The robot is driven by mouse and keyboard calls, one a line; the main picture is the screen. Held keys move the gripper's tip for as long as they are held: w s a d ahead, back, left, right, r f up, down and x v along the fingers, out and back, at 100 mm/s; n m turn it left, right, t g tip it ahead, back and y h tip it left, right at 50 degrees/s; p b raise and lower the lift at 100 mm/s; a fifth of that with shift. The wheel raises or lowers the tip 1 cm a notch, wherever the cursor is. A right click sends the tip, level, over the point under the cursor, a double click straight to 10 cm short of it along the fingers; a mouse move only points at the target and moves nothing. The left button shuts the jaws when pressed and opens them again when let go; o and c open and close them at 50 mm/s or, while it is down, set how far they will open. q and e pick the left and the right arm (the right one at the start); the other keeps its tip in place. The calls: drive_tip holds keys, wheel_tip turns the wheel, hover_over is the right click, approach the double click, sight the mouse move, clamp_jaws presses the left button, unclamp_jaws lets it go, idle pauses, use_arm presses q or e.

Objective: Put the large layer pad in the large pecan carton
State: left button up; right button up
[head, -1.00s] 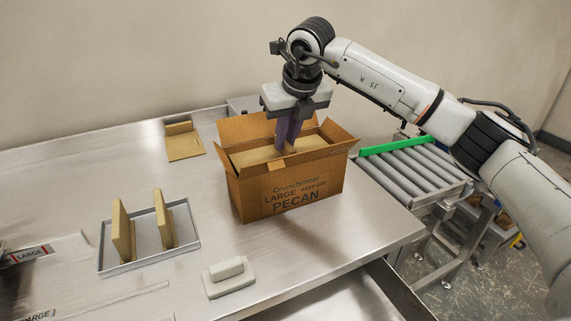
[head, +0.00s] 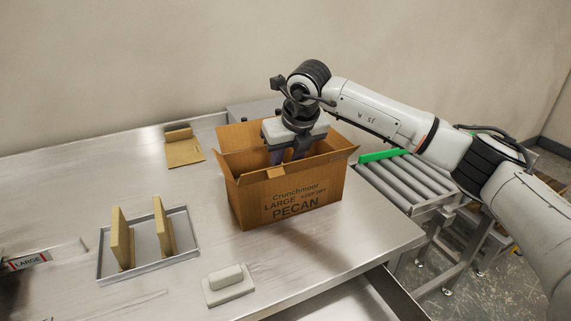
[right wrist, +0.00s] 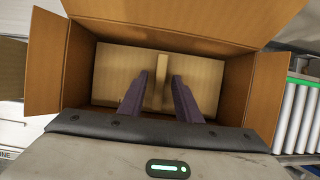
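The large pecan carton (head: 292,199) stands upright on the steel table with its flaps open. My right gripper (head: 290,155) reaches down through the carton's open top, its fingertips partly hidden by the front wall in the head view. In the right wrist view the large layer pad (right wrist: 118,75), a tan board with an upright ridge, lies flat inside the carton. The right gripper's purple fingers (right wrist: 161,82) stand either side of the ridge, with a narrow gap visible on each side. The front part of the pad is hidden by the gripper.
A grey tray (head: 150,262) holds two upright tan pads at the left. Another tan pad (head: 184,153) lies at the back. A grey block with a handle (head: 228,285) sits near the front edge. A roller conveyor (head: 400,180) stands at the right.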

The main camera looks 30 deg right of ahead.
drive_tip(key=shift+r, duration=0.1)
drive_tip(key=shift+r, duration=0.3)
drive_tip(key=v, duration=1.1)
drive_tip(key=shift+s+r+b, duration=0.25)
drive_tip(key=shift+r+b, duration=0.05)
drive_tip(key=shift+b, duration=0.05)
drive_tip(key=shift+a, duration=0.1)
